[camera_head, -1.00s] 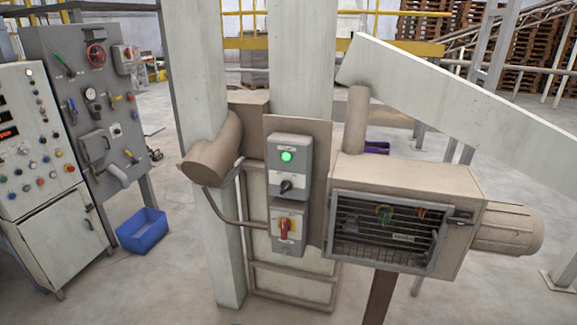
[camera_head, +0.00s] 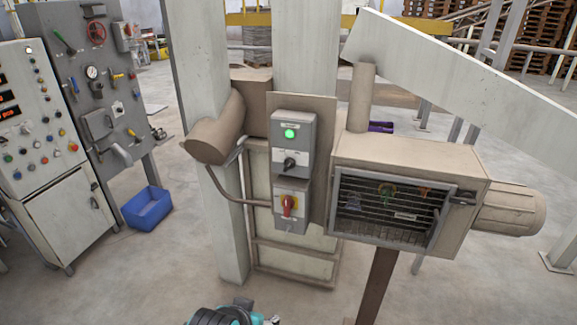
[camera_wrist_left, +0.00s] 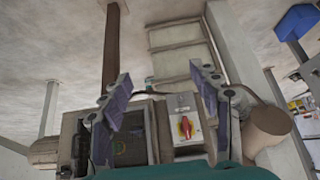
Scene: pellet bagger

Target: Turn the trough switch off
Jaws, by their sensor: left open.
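A grey upper switch box (camera_head: 301,130) has a lit green lamp (camera_head: 290,133) above a black rotary knob (camera_head: 289,163). Below it, a second grey box (camera_head: 280,221) carries a red handle on a yellow plate (camera_head: 288,205); the handle looks upright. I cannot read which box is labelled trough. The red handle also shows in the left wrist view (camera_wrist_left: 186,126), where the picture is upside down. My left gripper (camera_wrist_left: 160,95) is open and empty there, its fingers spread on either side of the lower box's picture, apart from it. My right gripper is not in view.
A caged housing (camera_head: 400,215) with a motor (camera_head: 508,208) stands right of the boxes. A brown pipe end (camera_head: 215,140) and a bent conduit (camera_head: 226,192) are left of them. A control cabinet (camera_head: 70,215) and blue bin (camera_head: 147,208) stand far left.

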